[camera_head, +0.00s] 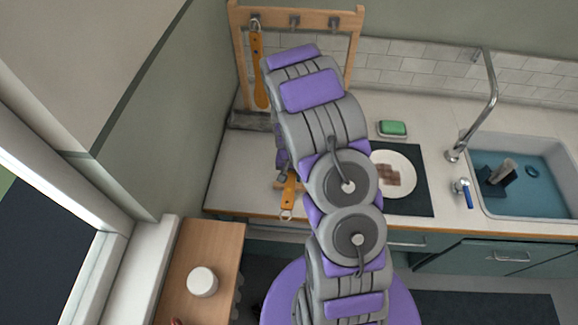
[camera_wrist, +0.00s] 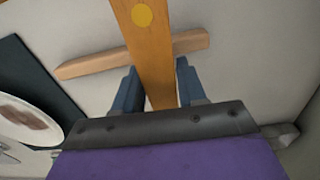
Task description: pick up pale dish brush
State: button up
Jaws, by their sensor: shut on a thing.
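My gripper (camera_wrist: 158,78) has its two blue-grey fingers on either side of an orange-brown wooden brush handle (camera_wrist: 150,45) with a yellow dot, and is shut on it. In the head view this handle (camera_head: 289,190) shows beside my arm, over the counter's front edge, with a metal loop at its lower end. Its bristle end is hidden. A paler wooden bar (camera_wrist: 88,64) lies crosswise under the handle in the wrist view. I cannot tell whether they touch. Another orange-brown brush handle (camera_head: 258,75) hangs on the wooden rack.
The wooden rack (camera_head: 296,18) stands at the back. A white plate (camera_head: 405,178) with a brown stain lies on a dark mat (camera_head: 424,204). A green sponge (camera_head: 393,127) lies behind it. The sink (camera_head: 540,170) and tap (camera_head: 490,95) are at right. A white round pot (camera_head: 202,281) stands lower left.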

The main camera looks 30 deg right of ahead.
jog(key=s+a, duration=0.1)
jog(key=s, duration=0.2)
jog(key=s+a+r, duration=0.1)
jog(key=s, duration=0.3)
jog(key=s+a+p, duration=0.1)
jog(key=s, duration=0.3)
jog(key=shift+s+a+r, duration=0.15)
jog(key=shift+s+a, duration=0.05)
dwell(0.4)
